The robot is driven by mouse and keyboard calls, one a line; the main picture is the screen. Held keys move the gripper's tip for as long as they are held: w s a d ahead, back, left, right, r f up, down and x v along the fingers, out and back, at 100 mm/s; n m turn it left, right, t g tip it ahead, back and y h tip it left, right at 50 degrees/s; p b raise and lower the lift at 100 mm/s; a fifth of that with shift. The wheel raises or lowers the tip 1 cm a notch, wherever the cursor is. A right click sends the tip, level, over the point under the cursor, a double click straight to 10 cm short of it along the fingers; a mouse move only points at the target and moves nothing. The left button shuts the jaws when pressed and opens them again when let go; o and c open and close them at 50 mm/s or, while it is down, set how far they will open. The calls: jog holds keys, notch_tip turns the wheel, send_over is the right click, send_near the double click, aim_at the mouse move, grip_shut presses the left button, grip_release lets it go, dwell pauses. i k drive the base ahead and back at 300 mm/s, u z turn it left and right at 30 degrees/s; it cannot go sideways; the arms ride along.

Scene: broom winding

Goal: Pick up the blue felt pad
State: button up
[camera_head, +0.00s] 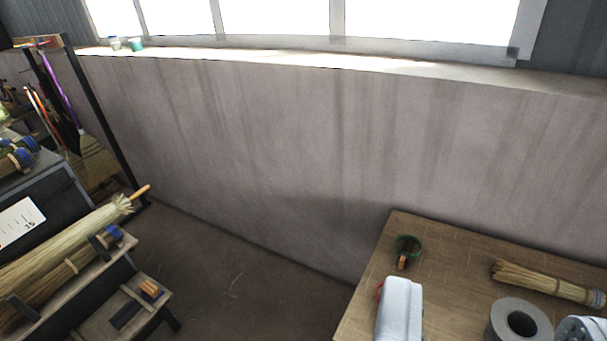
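I cannot make out a blue felt pad for certain. A small blue patch (115,232) shows at the end of the broom bundles on the left bench; I cannot tell whether it is a pad or a binding. My gripper is not clearly in view.
The left bench holds straw brooms (70,238). Bare floor (225,275) lies between. A wall with windows stands behind.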

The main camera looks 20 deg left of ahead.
aim_at(152, 292)
jog(key=u, duration=0.45)
jog(key=i, duration=0.95)
jog(key=u, duration=0.55)
